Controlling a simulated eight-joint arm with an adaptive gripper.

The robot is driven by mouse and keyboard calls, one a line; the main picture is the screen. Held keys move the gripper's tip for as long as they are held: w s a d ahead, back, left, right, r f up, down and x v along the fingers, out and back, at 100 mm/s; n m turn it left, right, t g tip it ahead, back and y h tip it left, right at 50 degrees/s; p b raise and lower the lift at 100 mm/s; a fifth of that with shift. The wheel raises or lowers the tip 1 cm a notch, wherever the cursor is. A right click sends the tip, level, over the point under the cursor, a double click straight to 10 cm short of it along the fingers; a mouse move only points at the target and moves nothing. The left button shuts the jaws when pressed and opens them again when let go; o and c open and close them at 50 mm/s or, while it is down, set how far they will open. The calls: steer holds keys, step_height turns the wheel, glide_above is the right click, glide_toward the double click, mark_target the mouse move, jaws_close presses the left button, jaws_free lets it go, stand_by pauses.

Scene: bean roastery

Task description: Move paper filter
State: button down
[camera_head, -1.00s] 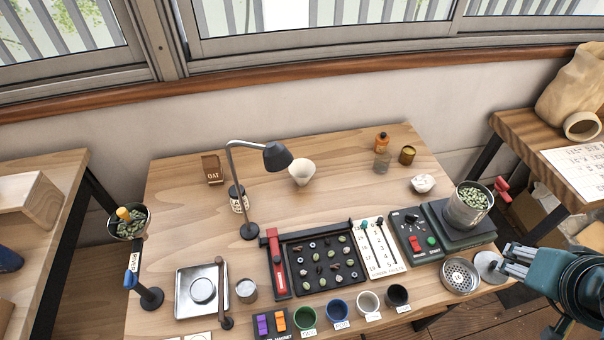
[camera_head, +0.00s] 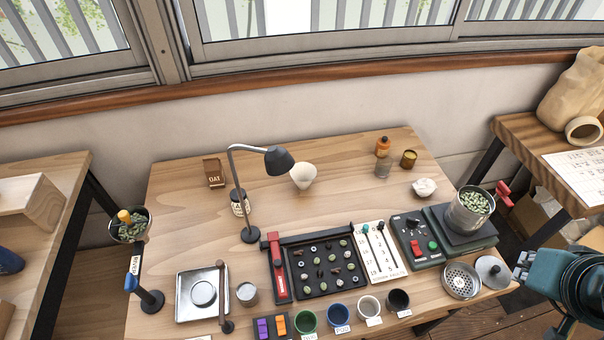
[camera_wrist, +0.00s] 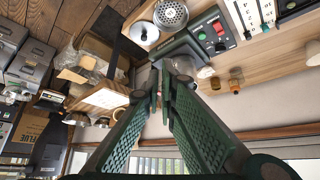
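The paper filter appears to be the off-white open cone (camera_head: 303,177) at the back middle of the table, just right of the lamp head. A pale shape at the right edge of the wrist view (camera_wrist: 313,52) looks like the same cone. My gripper (camera_head: 522,265) is at the right edge of the head view, beyond the table's right front corner and far from the cone. In the wrist view its two long green fingers (camera_wrist: 160,82) have a narrow gap between their tips. I see nothing held.
A black desk lamp (camera_head: 279,159) leans close to the cone. A small white crumpled item (camera_head: 424,188), an orange bottle (camera_head: 383,147) and an amber jar (camera_head: 408,159) stand at the back right. A pot of green beans (camera_head: 470,209) stands near my gripper. The table behind the bean tray (camera_head: 318,290) is mostly clear.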

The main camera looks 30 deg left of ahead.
steer(key=w+a+r+n+g+p, duration=0.2)
steer(key=w+a+r+n, duration=0.2)
steer(key=w+a+n, duration=0.5)
steer(key=n+g+h+p, duration=0.2)
steer(key=n+g+p, duration=0.15)
steer(key=n, duration=1.45)
glide_above(302, 171)
steer(key=s, duration=0.4)
steer(key=s+a+x, duration=0.1)
steer(key=a+x, duration=0.1)
steer(key=x, duration=0.7)
steer(key=s+a+f+x, duration=0.1)
steer(key=x, duration=0.9)
steer(key=shift+s+a+r+t+p, duration=0.15)
steer(key=shift+a+r+t+p, duration=0.15)
steer(key=shift+a, duration=0.15)
steer(key=shift+f, duration=0.2)
steer(key=shift+b+x, duration=0.85)
steer(key=shift+x, duration=4)
